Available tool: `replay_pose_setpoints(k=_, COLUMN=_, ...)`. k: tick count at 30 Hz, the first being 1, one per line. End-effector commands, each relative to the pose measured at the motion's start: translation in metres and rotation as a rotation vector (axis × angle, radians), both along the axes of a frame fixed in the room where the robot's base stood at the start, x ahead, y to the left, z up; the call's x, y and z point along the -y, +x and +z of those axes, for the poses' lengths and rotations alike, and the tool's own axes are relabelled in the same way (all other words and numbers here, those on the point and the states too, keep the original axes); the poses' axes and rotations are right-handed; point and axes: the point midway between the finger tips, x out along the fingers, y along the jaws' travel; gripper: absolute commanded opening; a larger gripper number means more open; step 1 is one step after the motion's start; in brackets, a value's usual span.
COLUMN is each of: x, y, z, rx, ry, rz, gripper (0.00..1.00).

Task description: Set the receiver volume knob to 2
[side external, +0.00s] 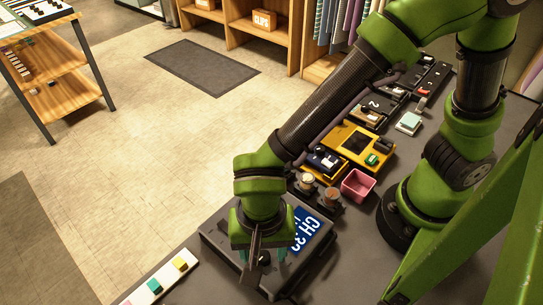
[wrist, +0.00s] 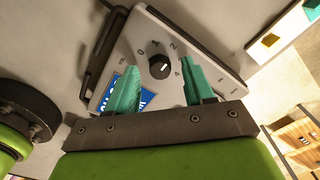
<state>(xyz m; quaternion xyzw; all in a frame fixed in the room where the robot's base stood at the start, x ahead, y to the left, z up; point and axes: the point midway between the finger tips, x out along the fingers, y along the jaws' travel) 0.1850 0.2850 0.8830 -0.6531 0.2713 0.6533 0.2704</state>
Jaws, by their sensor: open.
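The receiver (side external: 213,238) is a dark, flat box with a blue display (side external: 306,231), at the front of the bench in the side external view. Its pale panel (wrist: 142,32) fills the middle of the wrist view. The black volume knob (wrist: 160,66) sits there with printed numbers 0, 1, 2 and 4 readable around it. A short white mark shows on the knob, but I cannot tell which number it points to. My gripper (wrist: 158,75) is open, its teal fingers on either side of the knob and apart from it in the picture. In the side external view my gripper (side external: 264,256) is over the receiver.
Beside the receiver are round knobs (side external: 307,182), a pink bin (side external: 357,185) and a yellow device (side external: 362,146). A white strip with coloured blocks (side external: 155,283) lies at the front left. A dark handle (wrist: 102,47) stands at the panel's left edge in the wrist view.

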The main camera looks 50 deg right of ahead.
Motion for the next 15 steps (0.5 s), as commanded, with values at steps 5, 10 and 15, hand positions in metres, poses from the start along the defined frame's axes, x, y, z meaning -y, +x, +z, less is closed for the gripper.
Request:
replay_pose_setpoints(k=5, x=-0.001, y=0.001, z=0.033, rx=0.005, ry=0.008, rz=0.000, gripper=0.52)
replay_pose_setpoints(k=10, x=-0.001, y=0.001, z=0.075, rx=0.005, ry=0.008, rz=-0.001, gripper=0.52)
replay_pose_setpoints(k=15, x=-0.001, y=0.001, z=0.116, rx=0.005, ry=0.006, rz=-0.001, gripper=0.52)
